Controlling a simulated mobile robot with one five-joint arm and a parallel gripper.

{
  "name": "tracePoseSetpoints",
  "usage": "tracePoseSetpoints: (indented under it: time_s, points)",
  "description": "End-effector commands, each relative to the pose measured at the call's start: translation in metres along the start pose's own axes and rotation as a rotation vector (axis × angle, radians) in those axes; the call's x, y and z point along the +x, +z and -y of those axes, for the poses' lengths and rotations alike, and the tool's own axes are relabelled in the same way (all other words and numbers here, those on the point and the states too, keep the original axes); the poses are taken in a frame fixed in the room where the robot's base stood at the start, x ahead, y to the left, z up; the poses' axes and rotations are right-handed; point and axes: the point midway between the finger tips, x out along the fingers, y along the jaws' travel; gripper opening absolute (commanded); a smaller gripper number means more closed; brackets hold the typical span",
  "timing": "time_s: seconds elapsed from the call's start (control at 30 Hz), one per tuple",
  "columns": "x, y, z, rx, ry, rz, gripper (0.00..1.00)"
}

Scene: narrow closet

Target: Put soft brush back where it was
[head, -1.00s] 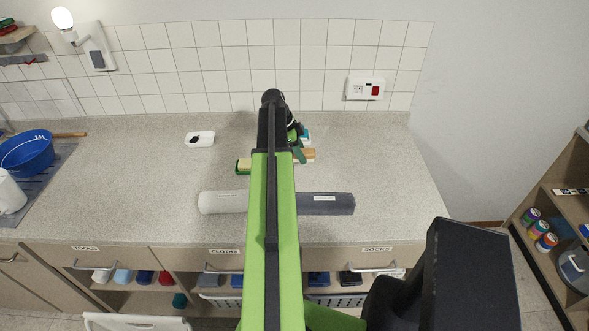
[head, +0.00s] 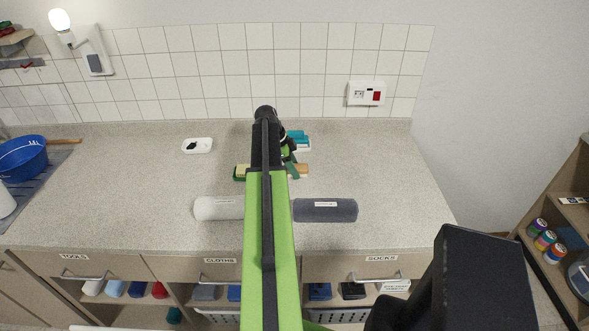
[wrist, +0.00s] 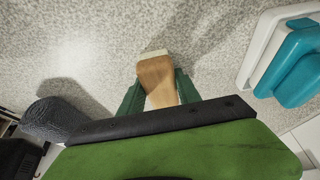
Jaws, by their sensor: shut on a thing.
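My gripper (wrist: 158,92) has green fingers and is shut on the soft brush (wrist: 156,72), a tan wooden piece with a pale cream end. In the wrist view the brush sits between both fingers, its cream end pointing away from the palm. In the head view the tan part of the brush (head: 301,171) shows just right of my arm, low over the counter behind the rolls. My arm hides much of this area. I cannot tell whether the brush touches the counter.
A light roll (head: 217,208) and a dark grey roll (head: 326,210) lie in front. A yellow-and-green item (head: 239,173) shows left of my arm. A teal thing (wrist: 292,65) on a white holder (wrist: 262,45) stands beside the gripper.

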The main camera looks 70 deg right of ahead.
Motion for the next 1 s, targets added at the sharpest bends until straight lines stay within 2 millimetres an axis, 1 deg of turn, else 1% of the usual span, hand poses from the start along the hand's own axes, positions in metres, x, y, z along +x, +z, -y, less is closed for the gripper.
tracePoseSetpoints:
  time_s: [0.03, 0.17, 0.43, 0.57, 0.67, 0.77, 0.9, 1.0]
  points:
    - [0.001, 0.001, 0.000, 0.000, 0.000, 0.000, 0.44]
    - [0.000, 0.000, 0.000, 0.000, 0.000, 0.000, 0.61]
    - [-0.001, 0.000, 0.000, -0.001, 0.001, 0.000, 0.61]
    - [-0.010, -0.002, 0.000, -0.001, 0.000, 0.000, 0.61]
    - [-0.026, -0.003, 0.000, -0.002, 0.000, 0.000, 0.61]
    - [-0.048, -0.004, 0.000, -0.003, 0.000, 0.000, 0.61]
    - [-0.083, -0.005, 0.000, -0.003, -0.001, 0.000, 0.61]
    - [-0.105, -0.005, 0.000, -0.003, -0.001, 0.000, 0.61]
